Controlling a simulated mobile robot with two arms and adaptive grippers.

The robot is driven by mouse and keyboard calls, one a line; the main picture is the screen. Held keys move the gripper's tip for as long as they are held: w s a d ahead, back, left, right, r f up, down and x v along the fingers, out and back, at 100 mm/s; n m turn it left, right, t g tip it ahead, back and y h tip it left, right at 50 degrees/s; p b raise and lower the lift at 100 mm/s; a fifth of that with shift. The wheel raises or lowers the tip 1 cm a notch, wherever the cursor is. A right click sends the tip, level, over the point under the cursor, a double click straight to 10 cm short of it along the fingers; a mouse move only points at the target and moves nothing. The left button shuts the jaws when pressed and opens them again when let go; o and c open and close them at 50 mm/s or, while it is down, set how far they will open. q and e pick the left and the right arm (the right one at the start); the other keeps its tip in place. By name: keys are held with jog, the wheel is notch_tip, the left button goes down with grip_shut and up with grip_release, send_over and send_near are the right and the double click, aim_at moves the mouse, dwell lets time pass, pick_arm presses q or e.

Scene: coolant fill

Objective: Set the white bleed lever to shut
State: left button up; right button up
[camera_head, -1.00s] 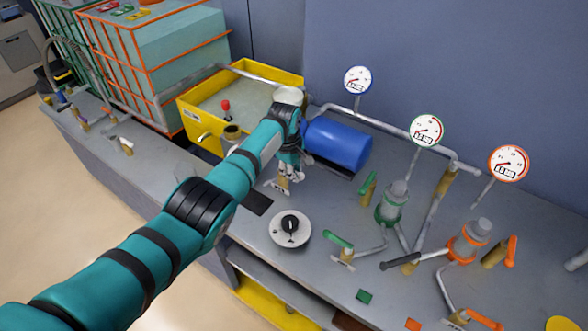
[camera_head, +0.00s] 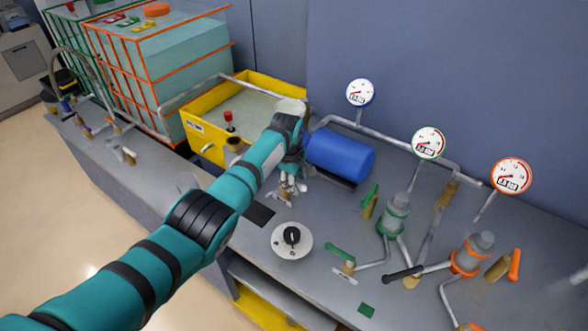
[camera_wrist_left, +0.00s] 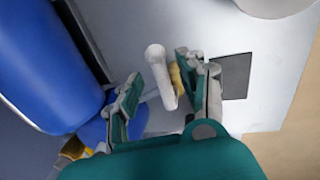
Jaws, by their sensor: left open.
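The white bleed lever (camera_wrist_left: 158,70) shows in the left wrist view as a pale rounded handle beside a brass valve body (camera_wrist_left: 177,76). My left gripper (camera_wrist_left: 160,74) is open, with one finger on each side of the lever. I cannot tell whether either finger touches it. In the head view my left gripper (camera_head: 291,184) points down over the bench at the small brass valve, in front of the blue tank, and its fingers hide most of the lever. My right gripper is not in view.
The blue tank (camera_head: 340,156) lies close behind the gripper and also fills the left of the wrist view (camera_wrist_left: 45,65). A yellow tub (camera_head: 195,126) stands behind the arm. A white dial with a black knob (camera_head: 292,239) is in front. Green-handled and orange-handled valves stand to the right.

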pick_arm(q)
notch_tip(320, 180, up, 12)
jog(key=s+a, duration=0.1)
jog(key=s, duration=0.1)
jog(key=shift+a+f, duration=0.15)
jog(key=shift+f, duration=0.1)
dwell(0.4)
